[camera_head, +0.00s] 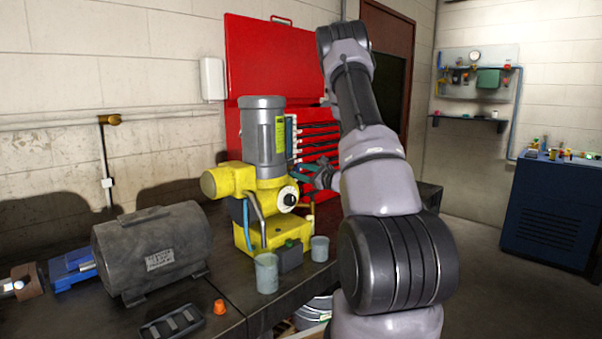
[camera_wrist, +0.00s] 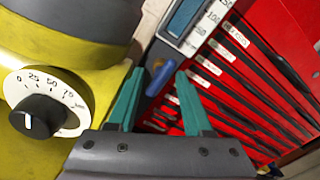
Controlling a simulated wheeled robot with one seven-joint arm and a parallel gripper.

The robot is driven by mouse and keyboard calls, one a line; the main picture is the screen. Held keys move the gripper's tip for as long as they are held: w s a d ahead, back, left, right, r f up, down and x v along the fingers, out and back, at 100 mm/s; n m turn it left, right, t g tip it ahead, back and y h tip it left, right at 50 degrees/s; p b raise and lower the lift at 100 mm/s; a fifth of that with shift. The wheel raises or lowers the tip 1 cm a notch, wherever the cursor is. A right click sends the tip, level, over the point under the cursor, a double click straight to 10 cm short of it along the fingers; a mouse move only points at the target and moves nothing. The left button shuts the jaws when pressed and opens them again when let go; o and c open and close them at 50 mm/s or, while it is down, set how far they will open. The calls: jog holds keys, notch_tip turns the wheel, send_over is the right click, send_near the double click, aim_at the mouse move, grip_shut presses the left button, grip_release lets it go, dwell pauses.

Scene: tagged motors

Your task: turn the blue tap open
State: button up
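A blue tap handle (camera_wrist: 161,78) shows in the wrist view as a short rounded lever on a dark grey mount, beside the yellow machine. My gripper (camera_wrist: 160,73) has two green fingers spread apart, one on each side of the tap in the picture. The fingers do not visibly touch it, and I cannot tell how deep it sits between them. In the head view my gripper (camera_head: 314,172) is at the right side of the yellow pump unit (camera_head: 236,182); I cannot make out the tap there.
A white dial with a black knob (camera_wrist: 36,116) is left of my fingers. A scaled gauge (camera_wrist: 187,18) stands just above the tap. A red tool cabinet (camera_head: 262,60) is behind. Cups (camera_head: 266,273), a grey motor (camera_head: 152,250) and an orange cap (camera_head: 219,307) occupy the bench.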

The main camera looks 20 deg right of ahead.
jog(key=v, duration=1)
jog(key=shift+s, duration=0.35)
jog(key=shift+d, duration=0.15)
jog(key=shift+r, duration=0.1)
jog(key=s+a+r+n+g+y, duration=0.2)
jog(key=s+a+r+n+g, duration=0.2)
jog(key=a, duration=0.4)
jog(key=s+a+r+n+g+y, duration=0.2)
jog(key=s+a+r+n+g, duration=0.15)
jog(key=a, duration=0.35)
jog(key=s+a+r+n+g+y, duration=0.25)
jog(key=a+r+n+g, duration=0.2)
jog(key=a, duration=0.35)
jog(key=s+r+n+t+h, duration=0.1)
jog(key=s+r+n+h, duration=0.2)
jog(key=s+n+h, duration=0.2)
jog(key=s+r+n+t+h, duration=0.1)
jog(key=s+r+n+h, duration=0.2)
jog(key=s, duration=0.7)
jog(key=n+h, duration=0.2)
jog(key=shift+s+d+h, duration=0.2)
jog(key=shift+d+h, duration=0.15)
